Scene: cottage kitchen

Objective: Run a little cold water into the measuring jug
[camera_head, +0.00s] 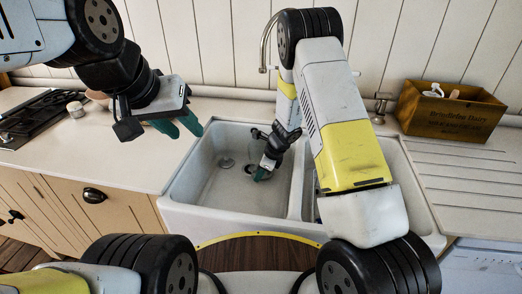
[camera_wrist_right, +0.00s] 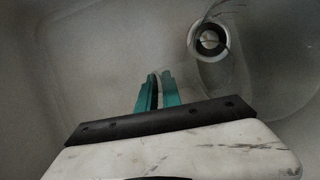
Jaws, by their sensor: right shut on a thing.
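My right gripper (camera_head: 264,172) reaches down into the left basin of the sink, close to the divider. In the right wrist view its green fingers (camera_wrist_right: 156,92) are shut on a thin pale strip, which looks like the handle of the clear measuring jug (camera_wrist_right: 158,82). The jug's body is see-through and only faint outlines show near the drain; its water level cannot be told. The tap spout (camera_head: 265,45) curves up behind the sink, partly hidden by my right arm. A tap handle (camera_head: 381,103) stands right of that arm. My left gripper (camera_head: 180,126) is open and empty above the left counter edge.
The white double sink (camera_head: 185,187) has a drain (camera_head: 226,162) in its left basin; my right arm covers much of the right basin. A wooden box (camera_head: 450,112) stands on the right counter. A hob (camera_head: 40,112) and small jar (camera_head: 75,109) are at left.

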